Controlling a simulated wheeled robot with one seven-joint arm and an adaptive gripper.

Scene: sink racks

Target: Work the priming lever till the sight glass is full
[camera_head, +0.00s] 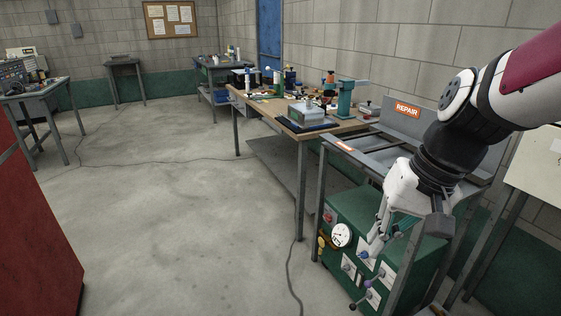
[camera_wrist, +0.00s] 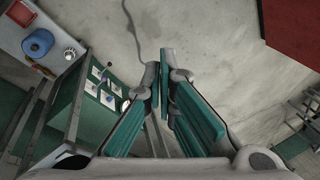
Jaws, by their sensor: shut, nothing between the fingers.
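My gripper (camera_head: 371,251) is shut and empty in front of the green cabinet (camera_head: 345,205) under the bench at right. In the wrist view its teal-padded fingers meet (camera_wrist: 166,75), with the cabinet (camera_wrist: 66,103) to their left. The cabinet's front has a round white gauge (camera_head: 341,235) and small levers. One lever has a black knob (camera_head: 352,307), one a purple knob (camera_head: 367,284), and a blue knob (camera_head: 364,256) shows close by the fingertips. I cannot tell which is the priming lever, nor whether fingers touch a knob. I cannot make out the sight glass or its level.
The bench above has metal legs and a REPAIR sign (camera_head: 407,109). A wooden workbench (camera_head: 268,105) crowded with tools stands behind it. A red cabinet (camera_head: 30,235) is at left. A cable (camera_head: 291,270) lies on the otherwise open concrete floor.

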